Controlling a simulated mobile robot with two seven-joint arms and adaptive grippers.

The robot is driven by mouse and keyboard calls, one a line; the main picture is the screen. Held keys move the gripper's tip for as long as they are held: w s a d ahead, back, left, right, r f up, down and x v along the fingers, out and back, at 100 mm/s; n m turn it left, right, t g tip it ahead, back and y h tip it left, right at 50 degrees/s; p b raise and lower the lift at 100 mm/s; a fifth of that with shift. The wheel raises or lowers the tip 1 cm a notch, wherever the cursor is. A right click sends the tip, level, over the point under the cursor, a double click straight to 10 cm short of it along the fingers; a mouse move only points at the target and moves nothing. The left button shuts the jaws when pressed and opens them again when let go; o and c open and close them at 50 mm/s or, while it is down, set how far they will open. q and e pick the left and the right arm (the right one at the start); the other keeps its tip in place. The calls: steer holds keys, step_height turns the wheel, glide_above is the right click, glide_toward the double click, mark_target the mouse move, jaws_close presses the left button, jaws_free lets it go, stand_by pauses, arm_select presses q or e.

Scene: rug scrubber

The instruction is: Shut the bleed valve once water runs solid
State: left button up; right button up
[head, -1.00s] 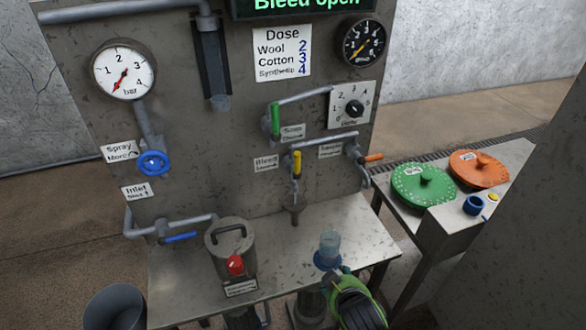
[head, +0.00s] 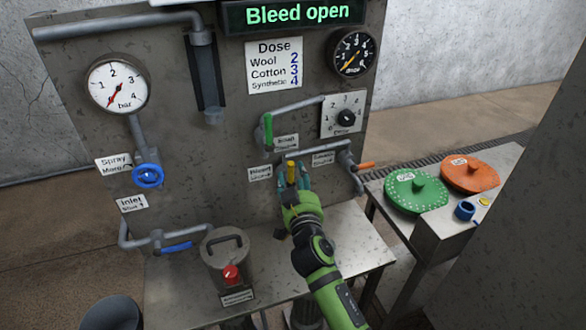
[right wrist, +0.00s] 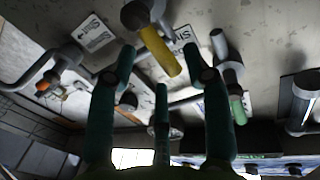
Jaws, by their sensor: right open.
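The yellow bleed valve handle (head: 291,171) is on the panel right of the bleed label (head: 260,173). My right gripper (head: 298,184) is at the handle, open. In the right wrist view, the yellow handle (right wrist: 163,52) lies between the spread fingertips of my right gripper (right wrist: 158,62), with gaps on both sides. The display (head: 304,14) reads "Bleed open" in green. My right gripper and arm hide the bleed outlet, so I cannot tell how the water runs. My left gripper is not in view.
The green soap handle (head: 267,131) is just above left, and an orange handle (head: 366,165) is to the right. A metal canister (head: 228,268) stands on the bench (head: 351,243). A side table holds green (head: 418,190) and orange (head: 470,172) discs.

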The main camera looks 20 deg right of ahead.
mark_target(293, 172)
steer(key=shift+w+d, duration=0.15)
steer(key=shift+w, duration=0.75)
steer(key=shift+w+d, duration=0.15)
steer(key=shift+w, duration=0.7)
jaws_close()
steer(key=shift+d+p, duration=0.1)
steer(key=shift+p, duration=0.2)
